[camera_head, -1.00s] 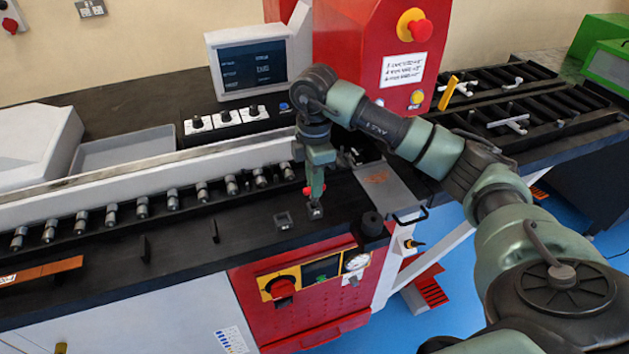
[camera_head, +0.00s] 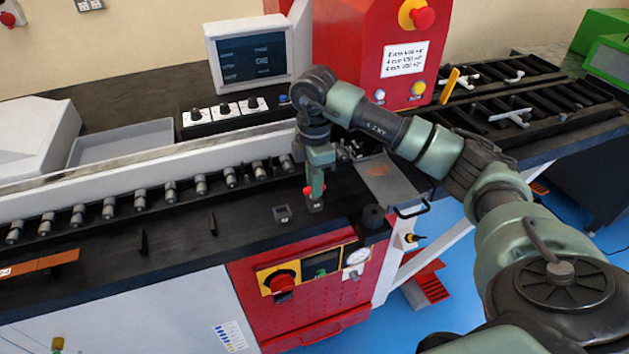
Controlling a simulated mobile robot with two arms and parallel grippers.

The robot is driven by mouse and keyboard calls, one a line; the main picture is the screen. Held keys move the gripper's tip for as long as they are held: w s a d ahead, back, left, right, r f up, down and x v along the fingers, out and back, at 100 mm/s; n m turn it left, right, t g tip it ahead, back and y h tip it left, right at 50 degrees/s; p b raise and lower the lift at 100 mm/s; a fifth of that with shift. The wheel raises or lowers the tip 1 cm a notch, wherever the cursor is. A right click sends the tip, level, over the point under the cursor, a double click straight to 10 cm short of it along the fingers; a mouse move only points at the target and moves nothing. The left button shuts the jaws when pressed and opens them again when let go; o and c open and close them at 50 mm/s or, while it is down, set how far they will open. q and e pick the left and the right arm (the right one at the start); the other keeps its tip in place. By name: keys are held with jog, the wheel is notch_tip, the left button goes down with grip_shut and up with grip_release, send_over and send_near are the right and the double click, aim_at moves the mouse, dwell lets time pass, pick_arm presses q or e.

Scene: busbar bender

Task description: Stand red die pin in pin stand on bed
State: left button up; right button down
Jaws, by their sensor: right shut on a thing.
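My right gripper (camera_head: 316,190) points down over the black bed (camera_head: 180,235), near its front edge. It is shut on the red die pin (camera_head: 308,190), whose red part shows at the left of the fingers. Right below the fingertips is a small grey stand (camera_head: 315,206) on the bed. The pin's lower end is hidden by the fingers, so I cannot tell if it sits in the stand. A second small square stand (camera_head: 282,214) is just to the left and looks empty. My left gripper is not in view.
A row of grey rollers (camera_head: 170,191) runs along the bed behind. A black cylinder (camera_head: 373,219) and a grey plate (camera_head: 386,181) are right of the gripper. The red cabinet (camera_head: 375,50) and monitor (camera_head: 250,55) rise behind. A copper bar (camera_head: 40,264) lies at the left.

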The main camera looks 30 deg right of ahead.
jog(key=c, duration=1.3)
grip_release()
jog(key=shift+c, duration=0.2)
jog(key=shift+r, duration=0.35)
notch_tip(320, 180, up, 7)
jog(key=shift+b, duration=0.8)
jog(key=shift+f, duration=0.1)
